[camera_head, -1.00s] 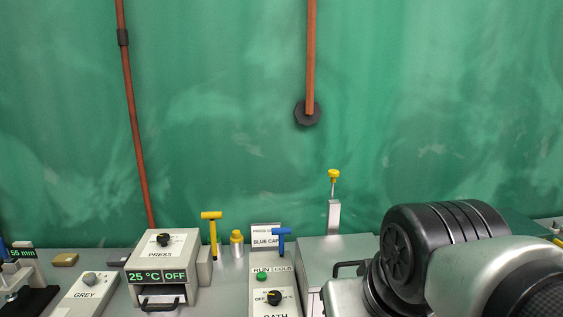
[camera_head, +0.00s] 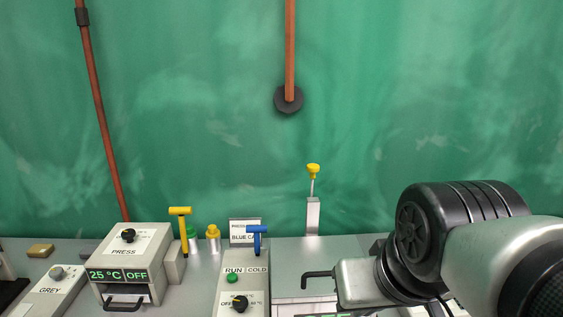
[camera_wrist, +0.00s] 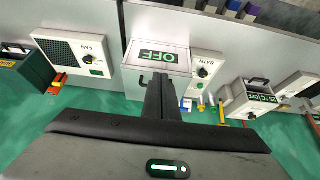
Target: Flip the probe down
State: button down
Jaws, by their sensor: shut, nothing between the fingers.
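What looks like the probe, a thin silver rod with a yellow knob (camera_head: 313,170), stands upright on a grey bracket (camera_head: 312,216) at the back of the bench in the head view. I cannot make it out surely in the wrist view. My gripper (camera_wrist: 158,80) is shut and empty in the wrist view, in front of a grey box with a green OFF display (camera_wrist: 161,56). In the head view my arm fills the lower right and the fingers are hidden.
Left of the bracket are a BATH control box (camera_head: 241,290), a blue T-handle (camera_head: 256,238), a yellow T-handle (camera_head: 181,228) and the PRESS box (camera_head: 127,248). A black bar handle (camera_head: 318,274) is beside my arm.

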jog(key=w+r+t+b, duration=0.3)
jog(key=w, duration=0.9)
jog(key=w+r+t+b, duration=0.3)
jog(key=w, duration=0.9)
jog(key=w+r+t+b, duration=0.2)
jog(key=w+t+b, duration=0.1)
jog(key=w, duration=0.9)
jog(key=shift+w+a+r+t+b, duration=0.2)
jog(key=shift+r+t+b, duration=0.1)
jog(key=shift+r+t, duration=0.15)
jog(key=shift+f, duration=0.1)
jog(key=w+f+p, duration=0.1)
jog(key=w+f, duration=0.5)
jog(key=w, duration=0.4)
jog(key=shift+d, duration=0.15)
jog(key=shift+f, duration=0.1)
